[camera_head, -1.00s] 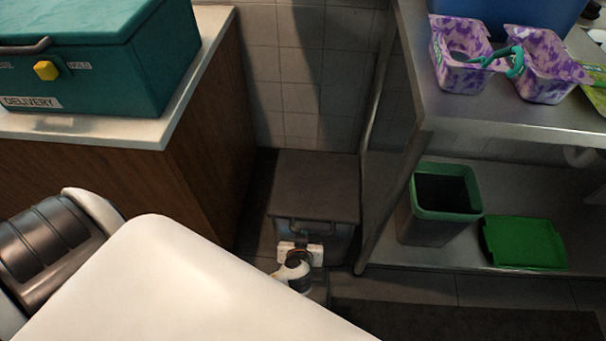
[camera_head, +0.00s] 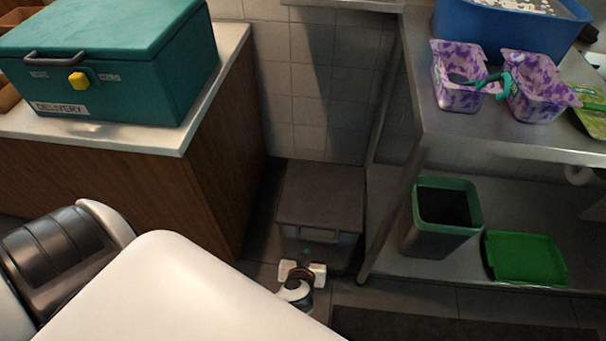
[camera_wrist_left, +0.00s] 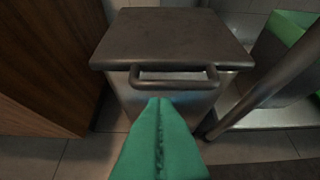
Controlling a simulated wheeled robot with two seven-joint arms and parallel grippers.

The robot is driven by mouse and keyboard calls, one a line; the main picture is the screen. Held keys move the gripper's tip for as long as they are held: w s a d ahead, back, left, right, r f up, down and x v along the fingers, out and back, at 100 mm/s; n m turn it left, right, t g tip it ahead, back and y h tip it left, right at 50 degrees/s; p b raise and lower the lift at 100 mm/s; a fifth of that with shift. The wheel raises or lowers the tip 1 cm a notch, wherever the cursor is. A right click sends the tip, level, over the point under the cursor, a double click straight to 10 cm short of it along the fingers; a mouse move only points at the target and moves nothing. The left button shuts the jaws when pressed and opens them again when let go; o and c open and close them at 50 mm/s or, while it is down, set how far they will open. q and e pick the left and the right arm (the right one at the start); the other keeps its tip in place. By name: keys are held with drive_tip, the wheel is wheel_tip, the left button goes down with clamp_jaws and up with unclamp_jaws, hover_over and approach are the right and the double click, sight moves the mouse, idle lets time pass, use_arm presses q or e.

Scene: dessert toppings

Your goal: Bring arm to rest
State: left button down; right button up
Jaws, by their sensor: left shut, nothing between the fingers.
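My left arm comes in from the lower left in the head view. Its gripper (camera_head: 307,252) points down low over the floor, in front of the dark-lidded metal box (camera_head: 322,195). In the left wrist view, the teal fingers (camera_wrist_left: 158,106) are pressed together with nothing between them. My right gripper is not in view.
A teal delivery box (camera_head: 120,62) stands on the wooden counter (camera_head: 190,130) at left. The steel shelf unit (camera_head: 450,125) at right holds purple-patterned tubs (camera_head: 460,88), a blue container (camera_head: 500,32), a green-rimmed bin (camera_head: 432,235) and a green lid (camera_head: 525,258). A dark mat lies on the floor.

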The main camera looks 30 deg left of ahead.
use_arm(q)
drive_tip(key=s+d, duration=0.2)
drive_tip(key=s, duration=0.3)
drive_tip(key=s+a+f+m+g+h, duration=0.2)
drive_tip(key=s+f+m+g+h, duration=0.3)
drive_tip(key=s+f+m+g, duration=0.5)
drive_tip(key=s+a+n+t+p, duration=0.1)
drive_tip(key=s+a+n+p, duration=0.1)
drive_tip(key=s+p, duration=1.2)
drive_tip(key=shift+s+a+f+n+t+y+p, duration=0.2)
drive_tip(key=shift+a+n+t+y+p, duration=0.15)
drive_tip(key=shift+p, duration=0.2)
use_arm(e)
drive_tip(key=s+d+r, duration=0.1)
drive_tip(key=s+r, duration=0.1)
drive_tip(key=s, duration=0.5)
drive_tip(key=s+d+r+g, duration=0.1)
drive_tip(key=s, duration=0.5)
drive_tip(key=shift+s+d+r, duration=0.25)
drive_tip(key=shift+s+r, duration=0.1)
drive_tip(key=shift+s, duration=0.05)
use_arm(q)
drive_tip(key=shift+d, duration=0.1)
